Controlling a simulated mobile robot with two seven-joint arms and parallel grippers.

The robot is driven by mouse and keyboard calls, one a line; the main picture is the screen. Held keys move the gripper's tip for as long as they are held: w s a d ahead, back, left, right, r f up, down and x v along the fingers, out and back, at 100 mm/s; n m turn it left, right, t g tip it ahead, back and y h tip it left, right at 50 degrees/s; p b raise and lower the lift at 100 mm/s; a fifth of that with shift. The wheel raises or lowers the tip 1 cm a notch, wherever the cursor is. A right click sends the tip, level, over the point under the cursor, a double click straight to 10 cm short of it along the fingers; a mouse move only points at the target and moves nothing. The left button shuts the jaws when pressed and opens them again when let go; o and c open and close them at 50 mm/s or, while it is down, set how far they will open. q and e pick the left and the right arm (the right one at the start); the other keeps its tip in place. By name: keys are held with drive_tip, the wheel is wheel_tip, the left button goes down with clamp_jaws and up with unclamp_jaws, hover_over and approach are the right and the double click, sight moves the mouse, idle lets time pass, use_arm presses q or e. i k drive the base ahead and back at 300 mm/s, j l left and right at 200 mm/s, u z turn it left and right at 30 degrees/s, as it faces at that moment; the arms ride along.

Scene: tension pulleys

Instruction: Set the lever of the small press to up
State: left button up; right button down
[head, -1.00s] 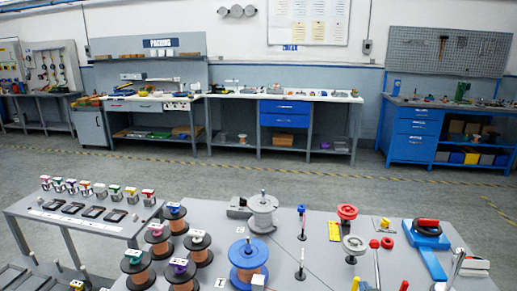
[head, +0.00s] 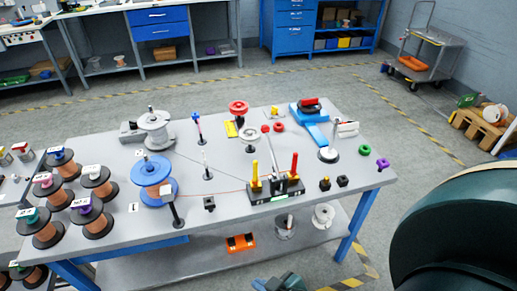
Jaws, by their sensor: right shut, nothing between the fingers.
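No part is clearly marked as the small press. On the grey table (head: 235,222), a blue device (head: 312,112) with a black and red top stands at the back right. My right arm (head: 455,235) fills the lower right. A dark teal part at the bottom edge looks like my right gripper (head: 280,284); its fingertips are hardly visible. It is apart from both devices. My left gripper is not in view.
A black block with yellow and red posts (head: 276,188) stands at the table's front edge. Several copper spools (head: 45,225) and a blue-flanged spool (head: 153,180) stand to the left. Floor beyond the table is clear.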

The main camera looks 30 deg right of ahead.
sight(265, 128)
drive_tip(key=l+u, duration=0.3)
drive_tip(key=u, duration=0.15)
drive_tip(key=k+l+u, duration=0.1)
drive_tip(key=l+u, duration=0.2)
drive_tip(key=u, duration=0.15)
drive_tip(key=k+l+u, duration=0.2)
drive_tip(key=l, duration=0.3)
drive_tip(key=k+l+u, duration=0.2)
drive_tip(key=l, duration=0.25)
drive_tip(key=k+l+u, duration=0.2)
drive_tip(key=k+l, duration=0.95)
drive_tip(key=l, duration=0.15)
drive_tip(key=k+l, duration=0.4)
drive_tip(key=l, duration=0.15)
drive_tip(key=k+l, duration=0.45)
drive_tip(key=i+l+u, duration=0.05)
drive_tip(key=l, duration=0.05)
